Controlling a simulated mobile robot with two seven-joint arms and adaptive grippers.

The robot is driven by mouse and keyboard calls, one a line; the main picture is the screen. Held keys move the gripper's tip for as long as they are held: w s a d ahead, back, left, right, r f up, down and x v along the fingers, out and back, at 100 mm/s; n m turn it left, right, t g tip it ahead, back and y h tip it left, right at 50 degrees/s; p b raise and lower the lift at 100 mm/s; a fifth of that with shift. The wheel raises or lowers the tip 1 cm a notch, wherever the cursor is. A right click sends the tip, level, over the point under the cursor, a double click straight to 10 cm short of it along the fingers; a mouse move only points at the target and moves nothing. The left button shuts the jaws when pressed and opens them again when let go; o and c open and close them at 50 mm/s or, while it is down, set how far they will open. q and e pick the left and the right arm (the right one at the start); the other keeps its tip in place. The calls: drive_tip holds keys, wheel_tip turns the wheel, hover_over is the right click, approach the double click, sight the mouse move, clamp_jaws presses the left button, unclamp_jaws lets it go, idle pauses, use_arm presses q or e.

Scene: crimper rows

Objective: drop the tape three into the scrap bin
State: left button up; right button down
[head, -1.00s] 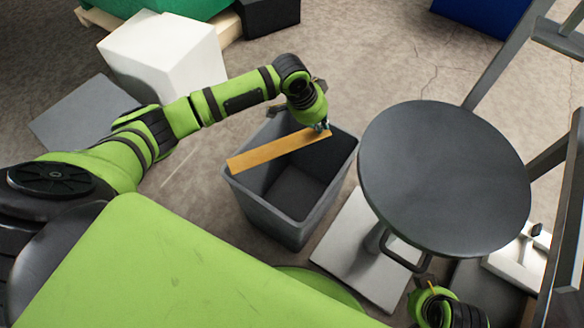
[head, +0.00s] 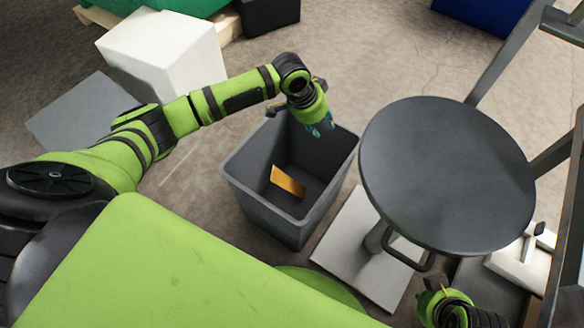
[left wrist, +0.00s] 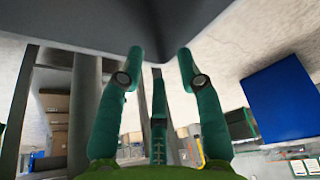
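The tape three (head: 287,181) is an orange-yellow strip. In the head view it is inside the grey scrap bin (head: 240,187), tilted, with its lower part near the bin's inner wall. My left gripper (head: 320,130) is above the bin's far right rim, apart from the tape. In the left wrist view its green fingers (left wrist: 160,75) are spread with nothing between them. My right gripper is at the bottom right of the head view, mostly cut off, and its fingers are not clear.
A round dark stool (head: 445,175) stands right of the bin, above a white plate (head: 350,250). A white block (head: 165,55) and a grey slab (head: 80,115) lie at the left. A grey frame (head: 500,60) stands at the right.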

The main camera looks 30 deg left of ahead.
use_arm(q)
drive_tip(key=v, duration=1.2)
